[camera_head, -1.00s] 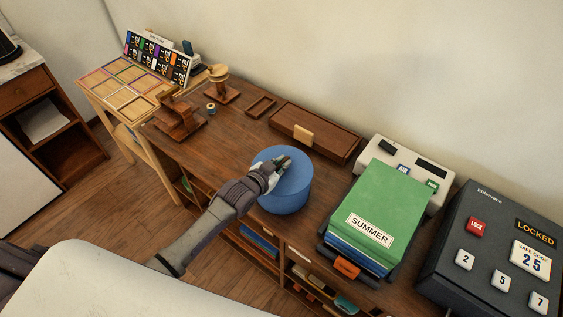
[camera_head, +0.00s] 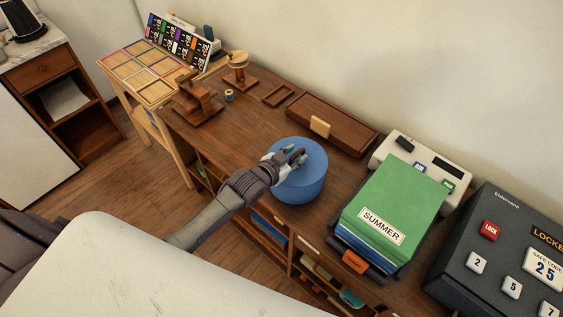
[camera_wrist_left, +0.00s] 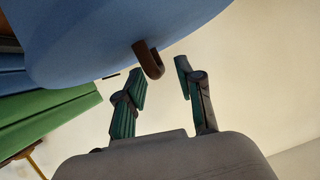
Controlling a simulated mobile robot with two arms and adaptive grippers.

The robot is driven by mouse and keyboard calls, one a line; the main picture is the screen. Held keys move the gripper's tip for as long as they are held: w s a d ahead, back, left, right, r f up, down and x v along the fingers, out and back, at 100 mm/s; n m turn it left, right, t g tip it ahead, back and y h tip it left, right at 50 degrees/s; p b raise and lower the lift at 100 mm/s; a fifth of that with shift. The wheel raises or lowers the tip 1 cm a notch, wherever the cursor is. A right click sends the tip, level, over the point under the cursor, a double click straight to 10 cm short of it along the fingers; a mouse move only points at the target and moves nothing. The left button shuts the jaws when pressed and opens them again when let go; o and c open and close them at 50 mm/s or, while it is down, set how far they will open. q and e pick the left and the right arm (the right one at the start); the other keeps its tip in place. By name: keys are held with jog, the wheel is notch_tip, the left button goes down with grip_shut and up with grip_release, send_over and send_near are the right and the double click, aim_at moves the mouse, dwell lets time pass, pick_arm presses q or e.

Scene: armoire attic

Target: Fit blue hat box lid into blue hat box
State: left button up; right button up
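The round blue hat box (camera_head: 302,190) stands upright on the wooden desk. The blue lid (camera_head: 314,160) covers its top and looks about level; I cannot tell whether it is fully seated. In the left wrist view the lid (camera_wrist_left: 95,35) fills the upper left, with a brown handle loop (camera_wrist_left: 148,60) sticking out of it. My left gripper (camera_head: 293,154) is over the lid. Its fingers (camera_wrist_left: 160,78) are spread, with the loop just beyond and between the tips, not clamped. My right gripper is not in view.
Beside the box are a green SUMMER binder stack (camera_head: 398,205) at right and a wooden tray box (camera_head: 335,122) behind. A dark safe (camera_head: 500,255) is at far right. Small wooden stands (camera_head: 198,98) are at left. Desk left of the box is clear.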

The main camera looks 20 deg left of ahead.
pick_arm(q)
jog(key=v, duration=1)
jog(key=shift+s+r+b, duration=0.2)
jog(key=shift+b, duration=0.2)
jog(key=shift+a, duration=0.1)
jog(key=s+a+f+n+g+y, duration=0.15)
jog(key=s+f, duration=0.25)
jog(key=f, duration=0.6)
jog(key=s+a+f+g+y, duration=0.1)
jog(key=s+a+f+g, duration=0.3)
jog(key=f, duration=0.6)
jog(key=s+f+n+g+y, duration=0.1)
jog(key=s+f, duration=0.4)
jog(key=f, duration=0.5)
jog(key=s+f+g, duration=0.2)
jog(key=s+f, duration=0.3)
jog(key=s, duration=0.4)
jog(key=s+d+f+g+b, duration=0.1)
jog(key=s+f, duration=0.5)
jog(key=s, duration=0.3)
jog(key=s+d+f+g, duration=0.1)
jog(key=s+f+g, duration=0.1)
jog(key=s+f, duration=0.3)
jog(key=shift+s+f+g, duration=0.25)
jog(key=shift+s+g, duration=0.1)
jog(key=shift+s, duration=1.75)
